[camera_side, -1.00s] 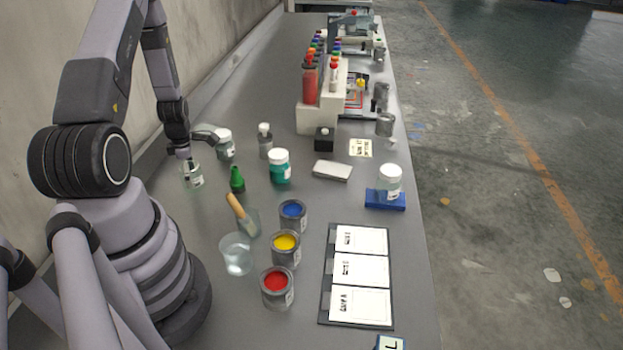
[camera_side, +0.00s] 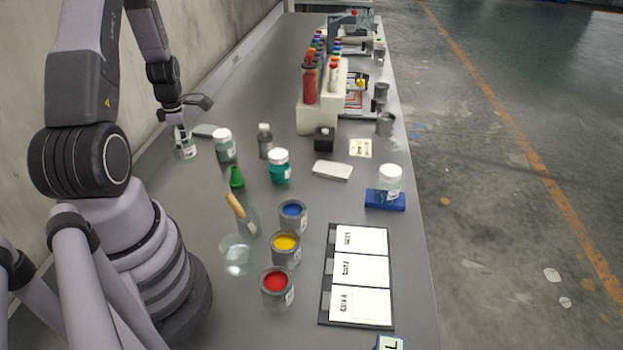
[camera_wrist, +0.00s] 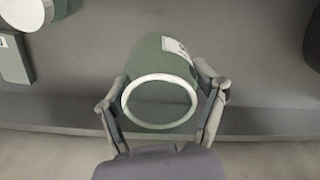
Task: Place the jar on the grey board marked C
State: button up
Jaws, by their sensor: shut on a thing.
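My gripper (camera_side: 181,139) is shut on an open clear grey-green jar (camera_side: 186,150) at the back left of the bench. In the wrist view the jar (camera_wrist: 165,65) shows its pale rim and a white label, with a finger of my gripper (camera_wrist: 162,110) on each side. I cannot tell whether its base touches the bench. A flat grey board (camera_side: 207,130) lies just right of and behind the held jar. In the wrist view the board (camera_wrist: 14,60) is at the left edge, with a white label whose mark I cannot read.
A white-lidded jar (camera_side: 223,145) stands close to the right of the held jar. A grey bottle (camera_side: 265,142), a teal jar (camera_side: 279,167) and a green cone-shaped thing (camera_side: 237,179) are nearby. The wall runs close along the left.

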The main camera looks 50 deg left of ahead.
jog(key=w+a+r, duration=0.1)
jog(key=w+a, duration=0.1)
jog(key=a, duration=0.1)
jog(key=w+a+r, duration=0.2)
jog(key=w+a, duration=0.1)
jog(key=w+a+r, duration=0.2)
jog(key=w+a, duration=0.1)
jog(key=shift+w+a+r, duration=0.1)
jog(key=shift+w+r, duration=0.15)
jog(key=w+a+f, duration=0.1)
jog(key=a, duration=0.1)
jog(key=w+a+f, duration=0.1)
jog(key=w+a, duration=0.1)
jog(key=w+a+f, duration=0.2)
jog(key=a, duration=0.1)
jog(key=shift+c, duration=0.2)
send_over(209, 132)
jog(key=w+d, duration=0.2)
jog(key=f, duration=0.4)
jog(key=shift+s+a, duration=0.2)
jog(key=shift+w+a+f, duration=0.3)
jog(key=shift+a+f, duration=0.1)
jog(key=shift+f, duration=0.25)
jog(key=shift+w+a+f, duration=0.1)
jog(key=shift+f, duration=1.55)
jog(key=o, duration=1.1)
jog(key=shift+o, duration=0.2)
